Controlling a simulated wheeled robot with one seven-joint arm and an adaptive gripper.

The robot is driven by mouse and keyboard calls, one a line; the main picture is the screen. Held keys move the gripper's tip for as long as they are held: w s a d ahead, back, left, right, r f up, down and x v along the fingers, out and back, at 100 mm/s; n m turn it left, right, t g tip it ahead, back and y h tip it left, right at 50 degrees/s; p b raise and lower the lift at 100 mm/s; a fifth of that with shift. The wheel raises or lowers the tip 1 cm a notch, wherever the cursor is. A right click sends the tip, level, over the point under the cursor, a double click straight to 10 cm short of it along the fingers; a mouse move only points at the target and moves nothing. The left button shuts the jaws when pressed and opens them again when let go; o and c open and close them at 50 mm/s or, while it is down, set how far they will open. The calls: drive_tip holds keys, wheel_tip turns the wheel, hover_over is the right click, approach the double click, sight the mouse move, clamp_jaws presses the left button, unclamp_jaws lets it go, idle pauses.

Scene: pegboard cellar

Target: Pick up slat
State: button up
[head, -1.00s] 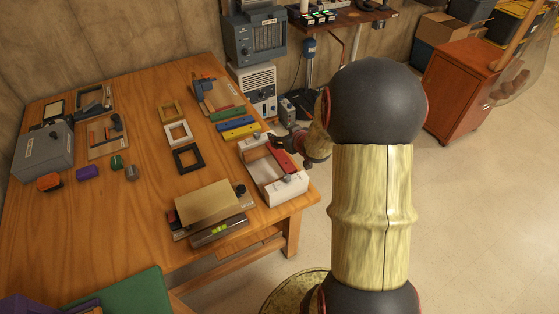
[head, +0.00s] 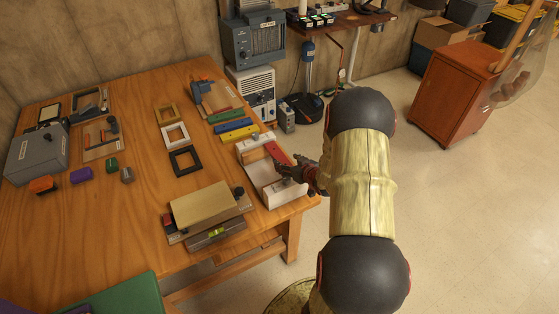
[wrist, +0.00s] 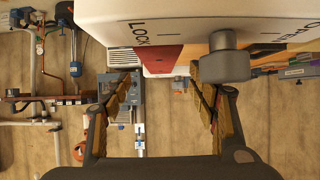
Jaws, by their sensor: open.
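A red slat (head: 278,153) lies across the white-ended fixture (head: 283,194) at the table's right edge. Green (head: 226,115), blue (head: 232,125) and yellow (head: 238,132) slats lie side by side just behind it. My gripper (head: 290,171) is over the right side of the fixture, close to the red slat's near end. In the wrist view my gripper (wrist: 160,84) is open with nothing held. The fixture's white end block (wrist: 180,18), marked LOCK and OPEN, and its grey knob (wrist: 224,60) are close by. Part of the red slat (wrist: 150,53) shows beyond the block.
Black (head: 185,161), white (head: 175,135) and tan frames lie left of the slats. A board on a clamp-like stand (head: 204,205) sits at the front. A grey box (head: 37,152) is at the far left. An orange cabinet (head: 455,95) stands right; the floor before it is clear.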

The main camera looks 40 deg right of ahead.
sight(280, 157)
drive_tip(key=b+x, duration=0.2)
drive_tip(key=x, duration=0.4)
drive_tip(key=shift+c, duration=1.3)
drive_tip(key=c, duration=1)
